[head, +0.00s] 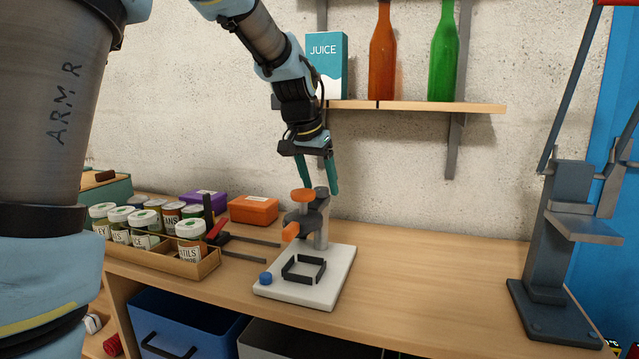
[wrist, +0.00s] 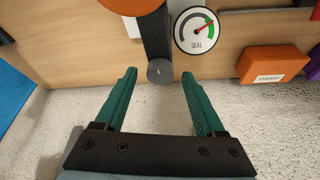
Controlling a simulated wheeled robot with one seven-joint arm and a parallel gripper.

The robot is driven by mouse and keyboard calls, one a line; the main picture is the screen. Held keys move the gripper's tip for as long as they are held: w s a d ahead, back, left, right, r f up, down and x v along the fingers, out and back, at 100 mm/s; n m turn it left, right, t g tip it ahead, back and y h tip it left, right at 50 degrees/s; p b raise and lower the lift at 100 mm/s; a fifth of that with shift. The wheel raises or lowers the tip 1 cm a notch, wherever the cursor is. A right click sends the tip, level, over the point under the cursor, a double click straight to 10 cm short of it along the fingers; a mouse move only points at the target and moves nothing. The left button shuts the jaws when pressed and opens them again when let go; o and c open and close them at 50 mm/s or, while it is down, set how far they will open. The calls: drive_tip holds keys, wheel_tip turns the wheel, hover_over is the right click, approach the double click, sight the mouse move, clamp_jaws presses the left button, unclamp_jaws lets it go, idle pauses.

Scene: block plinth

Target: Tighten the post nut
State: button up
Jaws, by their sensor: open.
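A grey post (head: 321,232) stands upright on a white base plate (head: 327,291) on the bench. A dark clamp arm on it carries an upper orange knob (head: 303,195) and a lower orange knob (head: 291,232). I cannot tell which part is the post nut. My gripper (head: 319,190) points down at the post top with its green fingers apart. In the wrist view, the round post top (wrist: 160,71) shows between the open fingertips (wrist: 158,74), with nothing gripped. A SEAL gauge (wrist: 194,32) beside the clamp arm has its needle pointing up-right, toward the green band.
A black square frame (head: 289,270) and a blue knob (head: 266,278) are on the plate. Left are a wooden tray (head: 190,269) of jars and an orange box (head: 253,210). A shelf (head: 420,106) with bottles hangs behind.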

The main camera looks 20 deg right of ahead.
drive_tip(key=v, duration=1)
drive_tip(key=shift+r+b, duration=0.25)
drive_tip(key=shift+b, duration=0.2)
drive_tip(key=shift+s+a, duration=0.1)
